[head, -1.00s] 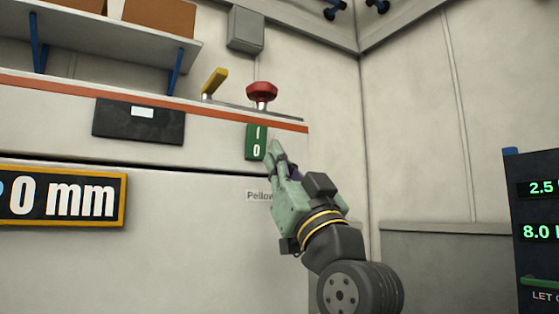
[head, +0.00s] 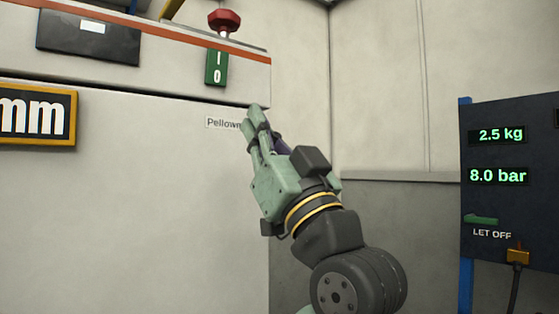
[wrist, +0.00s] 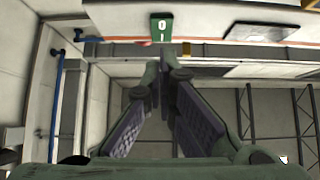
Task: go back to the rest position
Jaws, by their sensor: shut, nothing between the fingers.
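My gripper (head: 256,116) is shut and empty in the head view. It points up and to the left, in front of the white machine (head: 140,190), and partly covers the end of a "Pellown..." label (head: 223,122). In the wrist view my gripper (wrist: 166,68) shows its two fingers meeting at the tips. The green I/O switch (head: 216,67) lies above and left of the fingertips, apart from them in the head view. It also shows in the wrist view (wrist: 161,27), beyond the tips.
A red knob (head: 225,20) stands on top of the machine. A dark panel (head: 510,190) reading 2.5 kg and 8.0 bar stands at the right, with a green lever (head: 481,220) and a yellow plug (head: 517,257). Bare wall lies between my arm and the panel.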

